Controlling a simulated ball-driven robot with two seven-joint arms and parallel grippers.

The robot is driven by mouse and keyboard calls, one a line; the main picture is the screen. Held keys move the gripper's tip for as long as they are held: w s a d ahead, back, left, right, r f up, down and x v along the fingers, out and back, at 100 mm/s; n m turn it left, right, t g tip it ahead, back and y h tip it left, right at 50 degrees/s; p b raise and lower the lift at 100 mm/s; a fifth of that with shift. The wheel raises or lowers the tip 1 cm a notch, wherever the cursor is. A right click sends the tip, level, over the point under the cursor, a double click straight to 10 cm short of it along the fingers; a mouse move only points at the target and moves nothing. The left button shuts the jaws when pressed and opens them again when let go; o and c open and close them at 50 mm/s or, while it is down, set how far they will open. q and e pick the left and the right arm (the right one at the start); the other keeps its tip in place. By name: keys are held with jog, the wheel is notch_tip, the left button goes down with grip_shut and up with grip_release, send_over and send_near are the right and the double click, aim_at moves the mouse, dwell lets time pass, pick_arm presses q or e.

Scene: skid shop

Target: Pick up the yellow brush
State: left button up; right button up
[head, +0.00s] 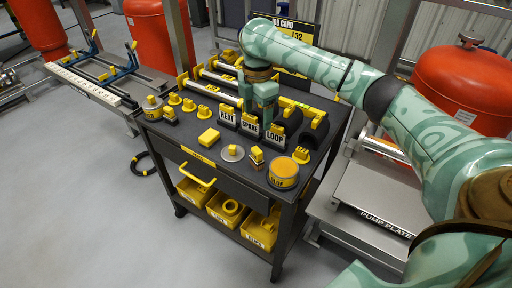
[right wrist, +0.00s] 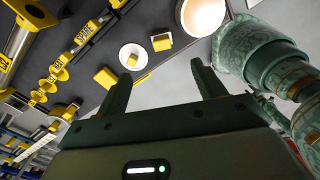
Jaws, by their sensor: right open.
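Several small yellow things lie on the dark cart top (head: 190,150). I cannot tell for certain which is the yellow brush: a small upright yellow piece with a pale band (head: 257,156) stands near the front edge, also visible in the right wrist view (right wrist: 161,42). A plain yellow block (head: 209,137) lies to its left, also in the right wrist view (right wrist: 105,77). My right gripper (head: 256,112) is over the cart by the label signs; in its wrist view the fingers (right wrist: 162,72) are apart with nothing between them. My left gripper is not in view.
Signs reading HEAT, SPARE and LOOP (head: 250,125) stand in a row beside the gripper. A white disc (head: 232,153) with a yellow piece and a round tin (head: 284,173) flank the banded piece. Yellow bins (head: 195,190) sit below. A pump plate bench (head: 375,195) stands right.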

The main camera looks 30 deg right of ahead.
jog(key=b, duration=0.4)
send_over(257, 150)
notch_tip(257, 150, down, 6)
jog(key=shift+w+d+f, duration=0.1)
jog(key=shift+d, duration=0.05)
notch_tip(257, 150, down, 4)
jog(key=shift+w+f+b, duration=0.15)
jog(key=shift+f+b, duration=0.1)
jog(key=shift+b, duration=0.75)
jog(key=shift+f, duration=0.25)
notch_tip(257, 150, down, 5)
jog(key=b, duration=0.4)
jog(key=shift+f, duration=0.15)
jog(key=shift+s+r, duration=0.2)
jog(key=shift+r, duration=0.05)
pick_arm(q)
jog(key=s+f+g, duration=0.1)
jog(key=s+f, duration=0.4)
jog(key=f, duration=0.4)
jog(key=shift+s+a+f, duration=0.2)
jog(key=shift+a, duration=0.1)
pick_arm(e)
jog(key=c, duration=1.2)
jog(key=shift+o, duration=0.2)
jog(key=shift+r, duration=0.1)
